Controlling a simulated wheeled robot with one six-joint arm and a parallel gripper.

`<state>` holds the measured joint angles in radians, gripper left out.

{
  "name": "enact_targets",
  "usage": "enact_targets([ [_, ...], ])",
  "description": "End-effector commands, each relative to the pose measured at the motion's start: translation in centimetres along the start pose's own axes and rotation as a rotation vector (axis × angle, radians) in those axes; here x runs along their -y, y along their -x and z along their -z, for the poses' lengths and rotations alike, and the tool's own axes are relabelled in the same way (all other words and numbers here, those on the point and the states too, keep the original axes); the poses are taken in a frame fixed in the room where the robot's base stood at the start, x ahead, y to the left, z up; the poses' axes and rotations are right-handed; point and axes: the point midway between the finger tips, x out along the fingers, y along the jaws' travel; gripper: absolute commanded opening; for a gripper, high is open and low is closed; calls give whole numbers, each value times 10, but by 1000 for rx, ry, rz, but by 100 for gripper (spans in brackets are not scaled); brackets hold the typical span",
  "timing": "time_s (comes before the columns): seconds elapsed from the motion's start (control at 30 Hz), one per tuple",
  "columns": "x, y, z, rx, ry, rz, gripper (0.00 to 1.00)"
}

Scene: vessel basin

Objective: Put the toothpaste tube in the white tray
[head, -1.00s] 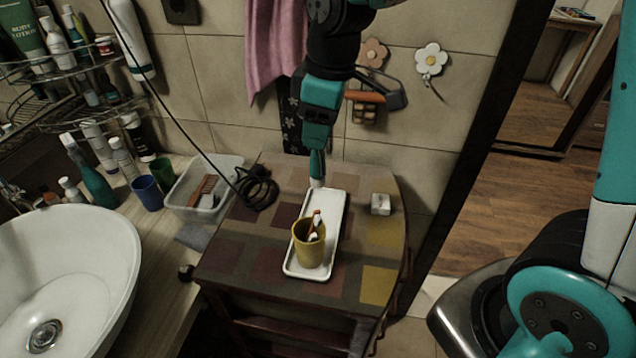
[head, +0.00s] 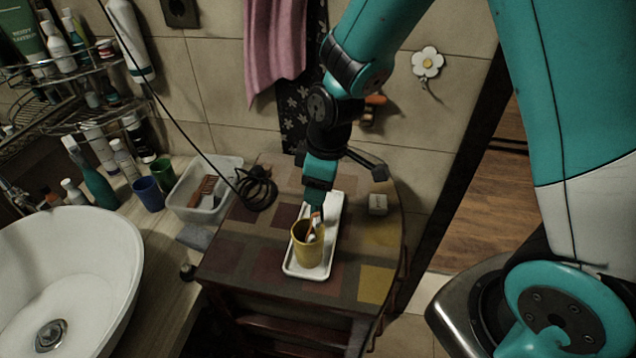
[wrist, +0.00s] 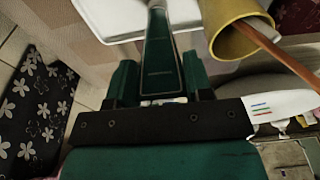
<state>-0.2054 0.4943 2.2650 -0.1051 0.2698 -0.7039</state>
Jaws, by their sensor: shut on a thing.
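My gripper (head: 316,192) is lowered over the white tray (head: 295,268), behind the yellow cup (head: 308,250). In the wrist view my gripper (wrist: 162,80) is shut on a dark green toothpaste tube (wrist: 159,60). The tube's narrow, pale end points away from the wrist and overlaps the edge of the tray (wrist: 105,18). I cannot tell whether it touches the tray. In the head view the tube is hardly distinguishable from my teal gripper, and its lower end is hidden behind the cup's brushes.
The cup stands in the tray's near half with toothbrushes (head: 314,226) sticking up close to my gripper. A clear bin (head: 205,190) and coiled black cable (head: 258,188) lie left.

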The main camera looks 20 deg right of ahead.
Motion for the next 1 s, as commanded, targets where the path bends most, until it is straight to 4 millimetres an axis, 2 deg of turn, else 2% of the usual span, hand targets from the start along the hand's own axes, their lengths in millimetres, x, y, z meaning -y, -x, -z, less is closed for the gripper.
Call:
enact_targets([
  [0.1, 0, -4, -1, 0, 0, 0, 11],
  [0.13, 0, -3, 0, 0, 0, 0, 53],
  [0.2, 0, -2, 0, 0, 0, 0, 70],
  [0.23, 0, -2, 0, 0, 0, 0, 72],
  [0.47, 0, -2, 0, 0, 0, 0, 72],
  [0.63, -1, 9, 1, -3, 0, -2, 72],
  [0.77, -1, 33, 1, -5, 0, -5, 72],
  [1.0, -1, 86, 1, -5, 0, -4, 72],
])
